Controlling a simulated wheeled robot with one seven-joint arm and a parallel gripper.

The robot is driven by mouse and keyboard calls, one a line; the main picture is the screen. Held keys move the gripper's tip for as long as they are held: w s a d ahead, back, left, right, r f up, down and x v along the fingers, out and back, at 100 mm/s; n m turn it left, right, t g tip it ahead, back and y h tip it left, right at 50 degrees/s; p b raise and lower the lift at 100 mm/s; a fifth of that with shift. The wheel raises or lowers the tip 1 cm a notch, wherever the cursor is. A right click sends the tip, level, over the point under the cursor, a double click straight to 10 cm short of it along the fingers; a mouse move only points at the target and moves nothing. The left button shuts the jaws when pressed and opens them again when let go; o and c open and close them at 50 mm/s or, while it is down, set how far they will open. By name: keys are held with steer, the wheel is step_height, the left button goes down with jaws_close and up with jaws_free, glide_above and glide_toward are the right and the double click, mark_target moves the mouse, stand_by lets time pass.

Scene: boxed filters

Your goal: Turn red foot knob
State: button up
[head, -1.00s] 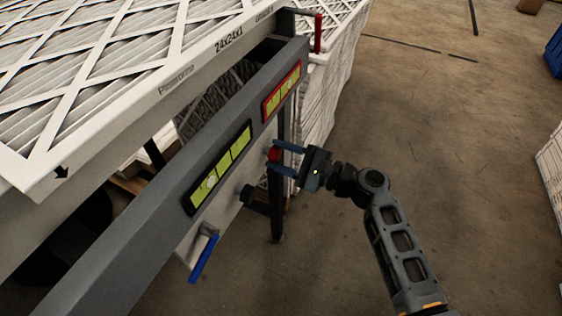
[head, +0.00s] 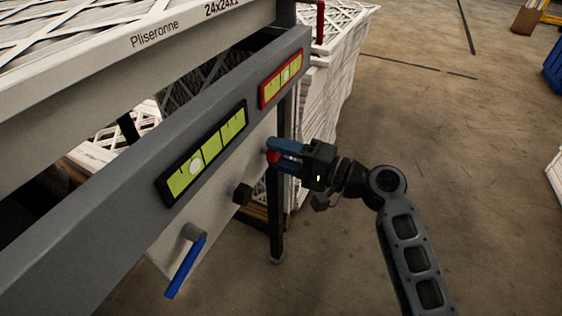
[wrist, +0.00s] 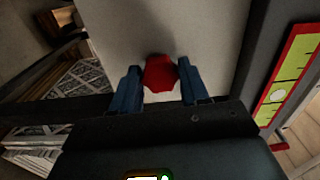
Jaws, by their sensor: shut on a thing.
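The red foot knob (head: 272,157) sticks out from the white panel (head: 222,214) below the grey beam. In the wrist view the red knob (wrist: 159,73) has a faceted shape and sits between two blue fingers. My gripper (head: 280,155) comes from the right and is shut on the knob, its fingers on either side; it also shows in the wrist view (wrist: 158,84). A red-framed level (head: 281,80) with a bubble is on the beam above the knob, and it also shows in the wrist view (wrist: 291,80).
A black knob (head: 242,193) and a blue lever (head: 185,266) are on the panel to the left. A black-framed level (head: 205,152) is on the beam. Boxed filters (head: 335,75) stand behind.

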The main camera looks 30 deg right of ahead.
steer(key=shift+f+n+b, duration=0.15)
steer(key=shift+n+b, duration=0.25)
steer(key=shift+n, duration=0.2)
steer(key=o, duration=1.1)
steer(key=shift+c, duration=0.2)
steer(key=v, duration=0.7)
steer(key=shift+s+d, duration=0.2)
steer(key=shift+s, duration=0.15)
